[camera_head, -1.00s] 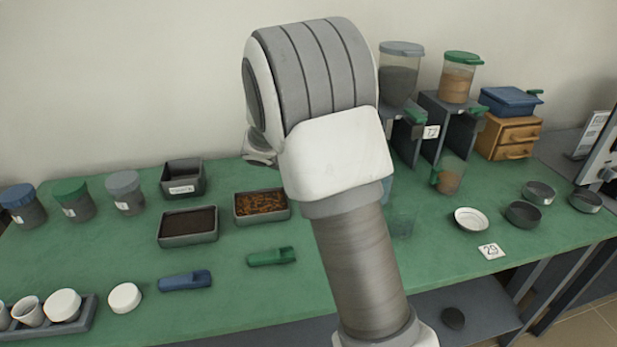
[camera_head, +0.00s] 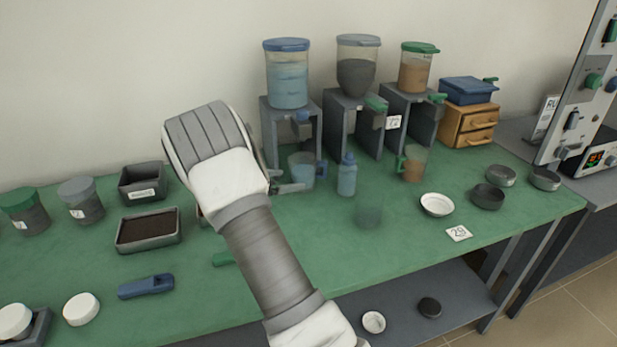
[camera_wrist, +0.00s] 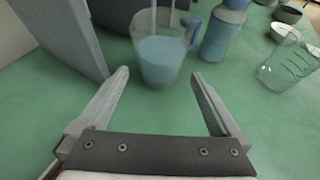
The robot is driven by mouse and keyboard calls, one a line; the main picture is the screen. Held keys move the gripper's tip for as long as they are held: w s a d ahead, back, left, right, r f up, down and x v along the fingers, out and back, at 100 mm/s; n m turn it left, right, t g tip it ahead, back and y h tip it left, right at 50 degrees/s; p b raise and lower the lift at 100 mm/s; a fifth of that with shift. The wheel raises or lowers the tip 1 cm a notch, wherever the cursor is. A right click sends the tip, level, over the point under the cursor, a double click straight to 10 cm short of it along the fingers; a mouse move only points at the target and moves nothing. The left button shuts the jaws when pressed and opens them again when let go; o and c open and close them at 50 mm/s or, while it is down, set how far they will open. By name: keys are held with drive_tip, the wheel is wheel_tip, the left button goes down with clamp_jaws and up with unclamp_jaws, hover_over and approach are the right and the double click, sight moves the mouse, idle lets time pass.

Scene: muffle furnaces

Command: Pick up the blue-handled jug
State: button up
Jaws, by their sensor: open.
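The blue-handled jug (camera_head: 301,172) is clear and holds pale blue contents. It stands upright on the green table beneath the blue-lidded dispenser, its blue handle (camera_head: 322,168) facing right. In the wrist view the jug (camera_wrist: 161,62) is straight ahead, just beyond my gripper (camera_wrist: 159,76), with its handle (camera_wrist: 190,30) at the upper right. My gripper's two fingers are open, apart and empty, one toward each side of the jug. In the head view my arm hides most of the gripper; a grey finger part shows by the jug's base.
The dispenser stand (camera_head: 275,140) rises close behind and left of the jug. A blue bottle (camera_head: 347,178) stands just right of the handle. An empty clear beaker (camera_head: 369,212) is farther right and nearer. Another jug (camera_head: 412,165) has a green handle.

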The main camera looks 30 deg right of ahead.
sight(303, 179)
drive_tip(key=b+x, duration=0.1)
drive_tip(key=x, duration=0.6)
drive_tip(key=shift+d+f+b, duration=0.1)
drive_tip(key=shift+f+b, duration=0.1)
drive_tip(key=shift+b, duration=0.1)
drive_tip(key=shift+w+d+f, duration=0.15)
drive_tip(key=shift+d, duration=0.45)
clamp_jaws()
